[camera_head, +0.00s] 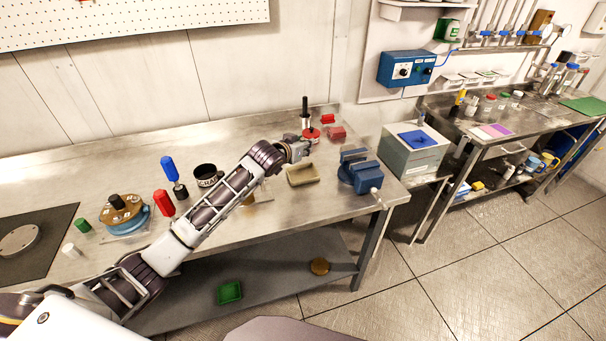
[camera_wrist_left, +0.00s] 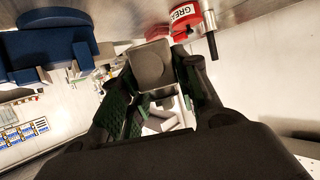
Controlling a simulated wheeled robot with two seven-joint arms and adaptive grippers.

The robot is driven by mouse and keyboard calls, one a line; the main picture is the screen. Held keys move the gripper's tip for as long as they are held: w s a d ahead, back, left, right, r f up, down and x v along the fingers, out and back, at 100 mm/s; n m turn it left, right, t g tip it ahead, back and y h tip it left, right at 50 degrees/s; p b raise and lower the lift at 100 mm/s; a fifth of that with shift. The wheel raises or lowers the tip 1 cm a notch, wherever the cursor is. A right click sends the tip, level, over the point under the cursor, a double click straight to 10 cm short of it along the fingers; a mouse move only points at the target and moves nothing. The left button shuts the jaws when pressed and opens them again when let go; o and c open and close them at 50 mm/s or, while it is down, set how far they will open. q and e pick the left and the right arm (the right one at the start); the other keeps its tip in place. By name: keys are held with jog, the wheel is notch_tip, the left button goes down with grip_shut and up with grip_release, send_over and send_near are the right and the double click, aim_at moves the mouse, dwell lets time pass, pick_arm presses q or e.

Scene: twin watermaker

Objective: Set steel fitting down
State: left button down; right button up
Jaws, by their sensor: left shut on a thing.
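My left gripper (camera_head: 300,149) is over the far right part of the steel workbench, just in front of the red grease tin (camera_head: 311,137). In the left wrist view my gripper (camera_wrist_left: 155,88) is shut on the steel fitting (camera_wrist_left: 152,66), a grey, square-faced block between its dark fingers. The fitting is too small to make out in the head view. I cannot tell whether it touches the bench. My right gripper is not in view.
A beige tray (camera_head: 303,180) lies in front of my left gripper. A blue vise (camera_head: 360,172) stands to the right, and a red block (camera_head: 337,133) is behind. The grease tin also shows close by in the left wrist view (camera_wrist_left: 184,14).

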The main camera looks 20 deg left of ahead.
pick_arm(q)
jog(key=shift+f, duration=0.3)
send_over(303, 175)
notch_tip(303, 175, down, 5)
jog(key=shift+s, duration=0.1)
jog(key=shift+f, duration=0.4)
notch_tip(303, 175, down, 2)
jog(key=shift+f, duration=0.85)
jog(key=c, duration=1.3)
grip_release()
jog(key=shift+o, duration=1.1)
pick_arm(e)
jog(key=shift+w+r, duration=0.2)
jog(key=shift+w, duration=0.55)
